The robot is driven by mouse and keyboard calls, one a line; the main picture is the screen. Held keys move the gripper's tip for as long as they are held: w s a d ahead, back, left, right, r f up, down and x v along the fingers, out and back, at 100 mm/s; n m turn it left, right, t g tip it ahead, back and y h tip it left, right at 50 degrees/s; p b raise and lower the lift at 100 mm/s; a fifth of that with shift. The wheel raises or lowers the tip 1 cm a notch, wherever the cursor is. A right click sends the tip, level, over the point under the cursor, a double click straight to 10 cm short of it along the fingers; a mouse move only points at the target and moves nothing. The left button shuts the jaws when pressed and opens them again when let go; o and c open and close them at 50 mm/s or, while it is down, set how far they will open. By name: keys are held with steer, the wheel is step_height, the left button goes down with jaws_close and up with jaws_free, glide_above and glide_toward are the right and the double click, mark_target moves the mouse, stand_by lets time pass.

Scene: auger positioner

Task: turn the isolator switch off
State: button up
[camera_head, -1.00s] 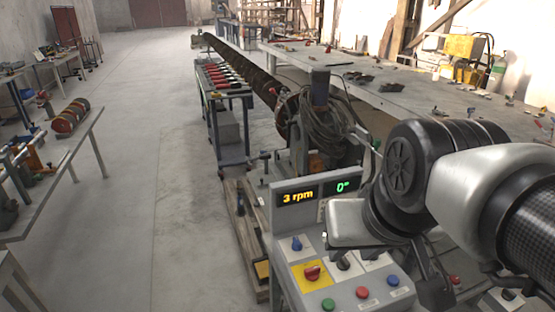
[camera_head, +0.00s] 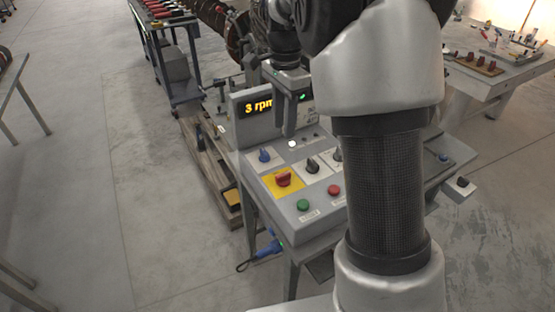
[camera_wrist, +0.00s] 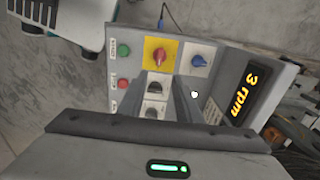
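The red rotary knob (camera_head: 283,179) on a yellow plate, which looks like the isolator switch, sits on the sloped face of the grey control box (camera_head: 312,222). In the wrist view the red knob (camera_wrist: 159,57) lies just beyond the fingertips, its handle tilted a little. My gripper (camera_head: 284,128) points down above the back of the panel, apart from the knob. In the wrist view my gripper (camera_wrist: 160,82) has its two dark fingers apart with nothing between them. A black knob (camera_wrist: 155,87) shows through the gap. The panel's right part is hidden by my arm in the head view.
A blue knob (camera_head: 265,155), a black knob (camera_head: 312,165), a green button (camera_head: 303,205) and a red button (camera_head: 334,190) surround the red knob. The display (camera_head: 259,106) reads 3 rpm. A small white lamp (camera_head: 292,143) is lit.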

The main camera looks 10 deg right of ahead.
mark_target(283, 174)
step_height(283, 174, down, 17)
steer(key=shift+r+b, duration=0.1)
steer(key=shift+b, duration=0.8)
jaws_close()
